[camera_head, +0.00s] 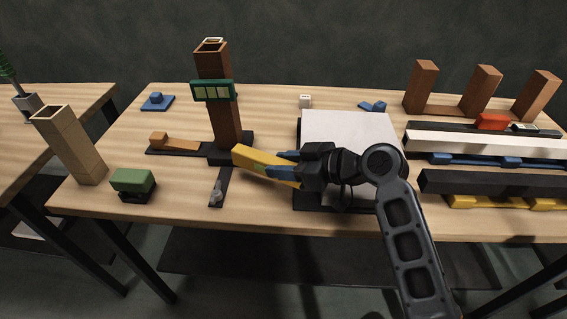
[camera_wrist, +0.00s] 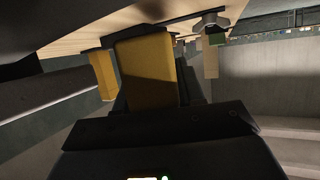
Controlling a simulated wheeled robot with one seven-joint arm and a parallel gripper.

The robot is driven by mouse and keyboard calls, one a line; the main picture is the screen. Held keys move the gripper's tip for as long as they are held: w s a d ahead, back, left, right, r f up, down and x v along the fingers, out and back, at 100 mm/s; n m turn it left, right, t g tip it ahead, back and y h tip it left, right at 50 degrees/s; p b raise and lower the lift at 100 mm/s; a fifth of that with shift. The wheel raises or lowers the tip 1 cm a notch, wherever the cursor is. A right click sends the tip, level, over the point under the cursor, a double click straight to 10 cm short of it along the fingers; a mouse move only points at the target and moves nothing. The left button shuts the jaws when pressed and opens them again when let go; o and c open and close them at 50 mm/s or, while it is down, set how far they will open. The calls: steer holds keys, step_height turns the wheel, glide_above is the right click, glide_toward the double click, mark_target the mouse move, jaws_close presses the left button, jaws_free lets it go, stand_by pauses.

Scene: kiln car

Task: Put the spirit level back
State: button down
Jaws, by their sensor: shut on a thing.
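The level's right end is hidden by the fingers.
A white-topped block (camera_head: 350,128) stands behind my gripper. Dark and white long bars (camera_head: 480,143) lie at right, before three brown pillars (camera_head: 480,90). A tan column (camera_head: 72,145) and a green block (camera_head: 133,181) stand at left. A green band (camera_head: 212,91) is on the brown column.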

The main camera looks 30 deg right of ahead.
steer(key=shift+f, duration=0.15)
steer(key=shift+f+b, duration=0.35)
steer(key=shift+b, duration=0.15)
steer(key=shift+f, duration=0.15)
steer(key=c, duration=0.7)
jaws_free()
steer(key=shift+r+p, duration=0.5)
steer(key=shift+r, duration=0.1)
steer(key=v, duration=1.2)
steer(key=shift+b, duration=0.4)
